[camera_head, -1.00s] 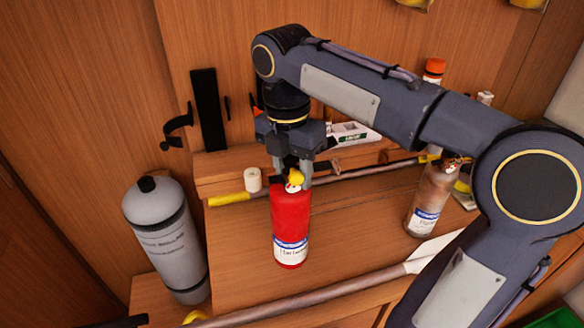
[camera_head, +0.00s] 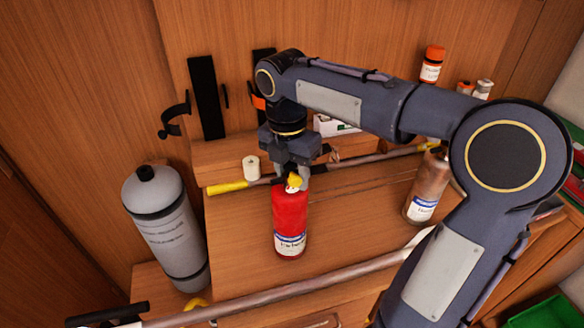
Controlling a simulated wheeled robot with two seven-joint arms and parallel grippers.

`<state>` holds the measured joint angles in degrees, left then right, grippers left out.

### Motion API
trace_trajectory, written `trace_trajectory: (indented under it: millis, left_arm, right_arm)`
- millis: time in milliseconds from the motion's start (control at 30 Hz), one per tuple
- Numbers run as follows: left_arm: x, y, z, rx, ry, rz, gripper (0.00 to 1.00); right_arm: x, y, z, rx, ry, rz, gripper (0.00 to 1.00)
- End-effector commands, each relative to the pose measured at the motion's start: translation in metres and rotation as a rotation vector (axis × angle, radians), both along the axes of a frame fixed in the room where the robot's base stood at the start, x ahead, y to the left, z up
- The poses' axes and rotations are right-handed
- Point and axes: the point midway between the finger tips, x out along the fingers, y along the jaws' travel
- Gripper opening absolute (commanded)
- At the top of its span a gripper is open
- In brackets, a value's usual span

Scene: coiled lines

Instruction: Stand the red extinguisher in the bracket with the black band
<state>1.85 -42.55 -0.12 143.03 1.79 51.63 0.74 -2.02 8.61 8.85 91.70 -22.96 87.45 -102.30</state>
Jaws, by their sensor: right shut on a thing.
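The red extinguisher (camera_head: 290,222) is upright near the middle of the head view, over the wooden bench top (camera_head: 240,269). I cannot tell whether its base touches the wood. My right gripper (camera_head: 294,178) points down and is shut on its top, by the yellow part. On the back wall, up and left of it, is a bracket with a black back plate (camera_head: 206,98) and a curved black band (camera_head: 174,122) at its left. A second black bracket (camera_head: 264,58) has an orange band (camera_head: 258,102) and is partly hidden by my right arm. My left gripper is not in view.
A grey cylinder (camera_head: 166,240) stands left of the bench top. A yellow-ended pole (camera_head: 228,187) and a white roll (camera_head: 251,168) lie behind the extinguisher. Another pole (camera_head: 300,288) crosses in front. A brown bottle (camera_head: 427,188) and an orange-capped bottle (camera_head: 432,66) are at the right.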

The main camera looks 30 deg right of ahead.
Motion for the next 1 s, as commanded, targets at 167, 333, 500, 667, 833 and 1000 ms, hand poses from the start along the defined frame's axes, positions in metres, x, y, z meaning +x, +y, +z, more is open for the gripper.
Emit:
trace_trajectory:
  millis: [167,333,500,667,833,1000]
  left_arm:
    - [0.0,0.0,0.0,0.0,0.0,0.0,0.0]
    - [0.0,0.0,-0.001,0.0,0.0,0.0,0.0]
    - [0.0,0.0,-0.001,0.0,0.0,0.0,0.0]
    - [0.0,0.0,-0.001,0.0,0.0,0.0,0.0]
    - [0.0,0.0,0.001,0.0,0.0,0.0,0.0]
    - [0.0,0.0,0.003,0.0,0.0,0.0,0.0]
  right_arm:
    - [0.001,0.0,0.002,0.001,-0.006,0.0,0.0]
    - [0.0,0.0,-0.002,0.0,0.0,0.0,0.45]
    - [0.0,0.0,-0.002,0.0,0.001,0.0,0.6]
    - [0.0,0.0,-0.002,0.0,0.0,0.0,0.6]
    - [0.001,0.0,0.005,0.0,-0.002,0.0,0.6]
    - [0.002,0.002,0.034,0.001,-0.004,0.0,0.6]
